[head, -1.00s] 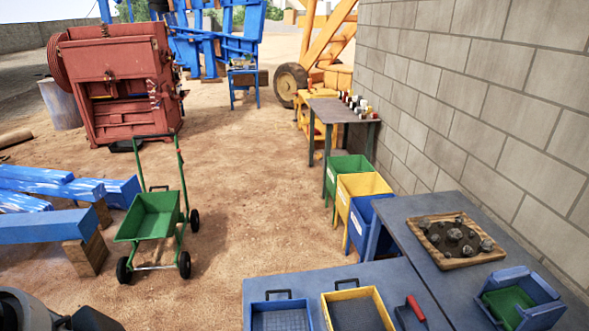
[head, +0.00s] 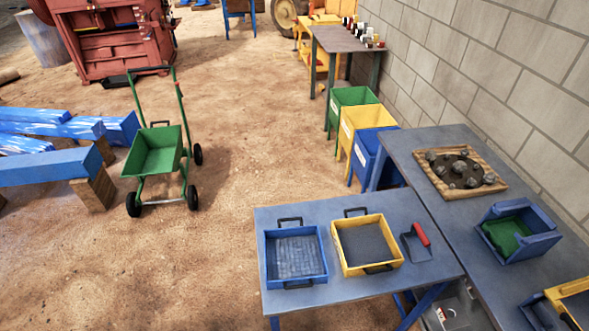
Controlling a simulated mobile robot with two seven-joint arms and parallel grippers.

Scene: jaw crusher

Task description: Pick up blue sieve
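The blue sieve (head: 296,256) is a square blue-framed tray with a grey mesh bottom and two dark handles, one at the back and one at the front. It lies flat on the left part of the grey-blue table (head: 345,290). A yellow sieve (head: 366,244) of like shape lies just to its right, with a small gap between them. Neither of my grippers shows in the head view, so nothing is seen touching the blue sieve.
A red-handled tool (head: 417,241) lies right of the yellow sieve. A second table (head: 450,215) holds a wooden tray (head: 485,188) of rocks and a blue bin (head: 517,231). A green cart (head: 157,157) stands at left. Open dirt lies left of the table.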

